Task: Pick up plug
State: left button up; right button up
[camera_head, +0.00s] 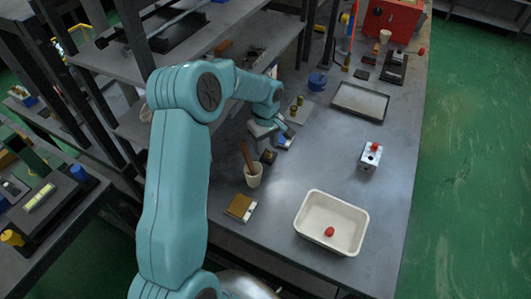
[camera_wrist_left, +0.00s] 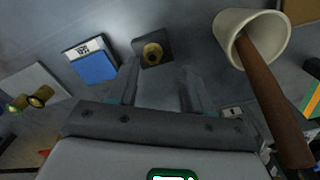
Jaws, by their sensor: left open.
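Which piece is the plug I cannot tell for sure. Two small brass cylindrical pieces (camera_head: 294,111) stand on a grey plate; they also show at the left of the left wrist view (camera_wrist_left: 41,95). A dark square block with a brass ring (camera_wrist_left: 152,54) lies ahead of my left fingers; it is by the cup in the head view (camera_head: 268,156). A red piece (camera_head: 330,232) lies in the white tray (camera_head: 305,247). Another red piece (camera_head: 375,147) sits on a silver block (camera_head: 369,160). My left gripper (camera_head: 268,136) is open and empty above the bench. My right gripper is out of view.
A white cup (camera_head: 254,180) with a brown handle stands close by my left gripper. A blue-and-white item (camera_wrist_left: 95,66) lies beside the dark block. Shelving stands along the bench's left side. The bench between the grey tray (camera_head: 361,102) and white tray is mostly clear.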

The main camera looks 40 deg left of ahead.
aim_at(270, 151)
pick_arm(q)
jog(key=shift+s+d+f, duration=0.15)
jog(key=shift+d+f, duration=0.2)
jog(key=shift+f, duration=0.2)
jog(key=w+f, duration=0.2)
jog(key=shift+w+f, duration=0.1)
jog(key=shift+f, duration=0.2)
jog(key=shift+s+a+r, duration=0.15)
jog(key=shift+s+r, duration=0.15)
jog(key=shift+s, duration=0.35)
jog(key=shift+s+a+r, duration=0.1)
jog(key=shift+s, duration=0.15)
jog(key=c, duration=0.4)
jog(key=shift+w, duration=0.3)
jog(key=c, duration=0.5)
jog(key=shift+w+d+f, duration=0.2)
jog(key=shift+w+f, duration=0.1)
jog(key=shift+w, duration=0.05)
grip_shut()
jog(key=shift+s+a+r, duration=0.15)
jog(key=shift+s, duration=0.2)
jog(key=shift+w+r, duration=0.1)
jog(key=shift+w, duration=0.2)
notch_tip(270, 151, up, 20)
jog(key=b, duration=0.1)
jog(key=shift+s, duration=0.2)
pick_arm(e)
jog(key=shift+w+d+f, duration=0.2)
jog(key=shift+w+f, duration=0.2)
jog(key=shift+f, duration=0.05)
